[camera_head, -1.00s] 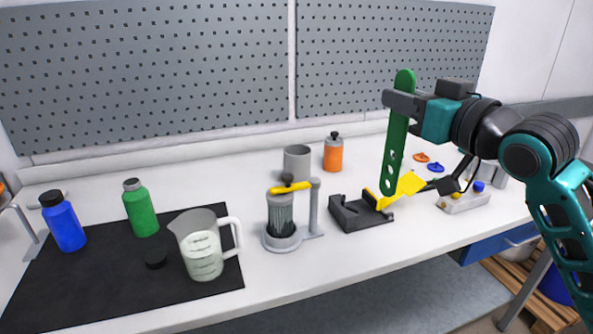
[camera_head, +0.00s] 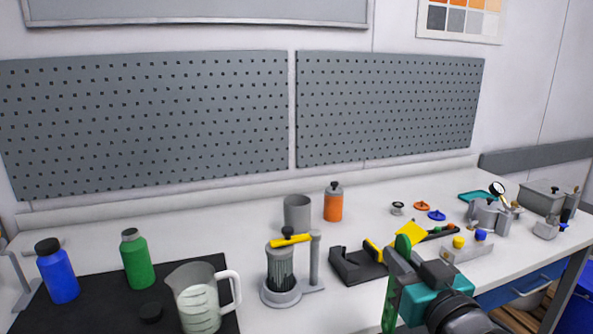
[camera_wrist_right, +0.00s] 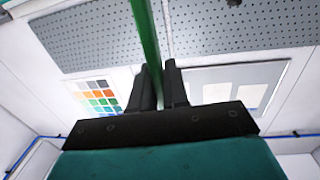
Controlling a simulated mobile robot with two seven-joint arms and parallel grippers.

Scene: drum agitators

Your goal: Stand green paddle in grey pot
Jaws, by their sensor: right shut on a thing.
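The green paddle (camera_head: 389,306) is a long flat green bar, held in my right gripper (camera_head: 400,262). Its rounded top shows above the fingers, and its lower part runs off the bottom of the head view. In the right wrist view the paddle (camera_wrist_right: 146,35) is pinched between the two dark fingers (camera_wrist_right: 160,85). The grey pot (camera_head: 297,213) stands upright on the bench near the back, left of and beyond my right gripper, clear of the paddle. My left gripper is not in view.
A grey stand with a yellow-topped cylinder (camera_head: 281,270) is in front of the pot. An orange bottle (camera_head: 333,204) stands right of the pot. A black holder (camera_head: 352,266) lies left of my right gripper. A measuring jug (camera_head: 199,300) is at left front.

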